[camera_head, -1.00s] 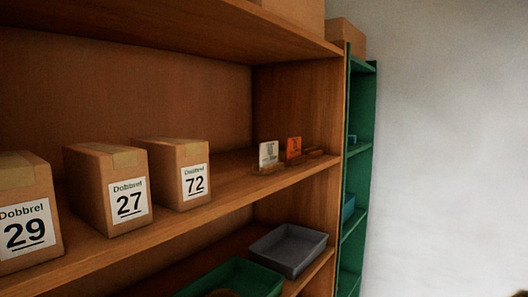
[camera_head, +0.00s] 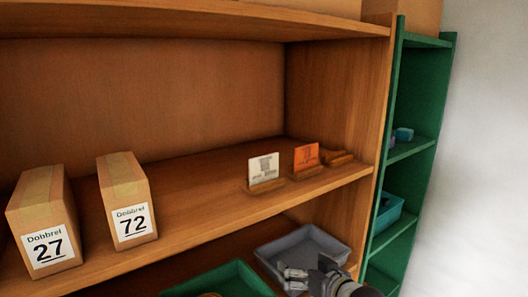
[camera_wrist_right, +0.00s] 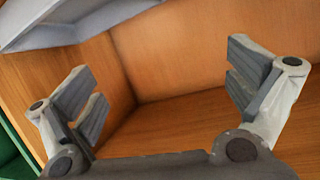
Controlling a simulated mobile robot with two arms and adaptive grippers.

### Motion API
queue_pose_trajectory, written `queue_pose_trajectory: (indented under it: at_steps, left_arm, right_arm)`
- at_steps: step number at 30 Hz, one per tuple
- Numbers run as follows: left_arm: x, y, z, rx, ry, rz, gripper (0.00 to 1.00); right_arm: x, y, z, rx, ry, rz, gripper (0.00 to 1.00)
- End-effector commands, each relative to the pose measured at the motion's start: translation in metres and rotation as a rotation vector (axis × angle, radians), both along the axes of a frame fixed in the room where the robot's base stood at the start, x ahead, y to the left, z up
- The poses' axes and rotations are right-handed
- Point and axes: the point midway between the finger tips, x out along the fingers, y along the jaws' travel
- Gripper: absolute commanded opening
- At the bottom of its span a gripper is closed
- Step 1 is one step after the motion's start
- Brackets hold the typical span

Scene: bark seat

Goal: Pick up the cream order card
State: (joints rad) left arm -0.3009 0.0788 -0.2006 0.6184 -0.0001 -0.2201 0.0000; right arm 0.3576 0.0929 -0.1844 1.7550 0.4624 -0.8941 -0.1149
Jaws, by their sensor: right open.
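The cream order card (camera_head: 264,168) stands upright in a small wooden holder (camera_head: 265,187) on the middle shelf, with dark print on its face. My right gripper (camera_head: 292,276) is at the lower edge of the head view, below the shelf with the card and in front of the grey tray. In the right wrist view its two fingers (camera_wrist_right: 160,90) are spread wide with nothing between them. The card does not show in the wrist view. My left gripper is in neither view.
An orange card (camera_head: 306,156) stands in a holder just right of the cream card, with another wooden holder (camera_head: 338,157) beyond. Boxes marked 72 (camera_head: 128,195) and 27 (camera_head: 44,220) stand left. A grey tray (camera_head: 335,240) and green tray (camera_head: 240,272) sit below. Bare shelf lies between box and cards.

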Motion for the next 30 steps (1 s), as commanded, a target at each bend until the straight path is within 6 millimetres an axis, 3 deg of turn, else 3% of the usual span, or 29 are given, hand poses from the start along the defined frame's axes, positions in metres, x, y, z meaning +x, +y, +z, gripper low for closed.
queue_pose_trajectory:
  at_steps: [1,3,6,8,12,15,24,30]
  left_arm:
    - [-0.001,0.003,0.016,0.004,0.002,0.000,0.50]
    - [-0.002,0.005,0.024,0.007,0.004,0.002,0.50]
    - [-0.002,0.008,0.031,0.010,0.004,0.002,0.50]
    - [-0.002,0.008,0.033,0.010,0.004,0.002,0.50]
    - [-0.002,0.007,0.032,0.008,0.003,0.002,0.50]
    - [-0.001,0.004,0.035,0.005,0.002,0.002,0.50]
    - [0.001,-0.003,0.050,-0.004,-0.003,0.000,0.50]
    - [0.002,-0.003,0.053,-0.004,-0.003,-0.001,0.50]
  right_arm:
    - [-0.003,0.008,0.067,0.010,-0.075,0.034,1.00]
    - [-0.013,0.017,0.128,0.017,-0.153,0.080,1.00]
    - [-0.027,0.029,0.199,0.026,-0.259,0.135,1.00]
    - [-0.034,0.034,0.229,0.030,-0.307,0.160,1.00]
    - [-0.032,0.039,0.257,0.048,-0.361,0.182,1.00]
    - [-0.028,0.044,0.265,0.053,-0.374,0.188,1.00]
    - [0.004,0.067,0.267,0.054,-0.374,0.187,1.00]
    - [0.013,0.073,0.265,0.052,-0.375,0.186,1.00]
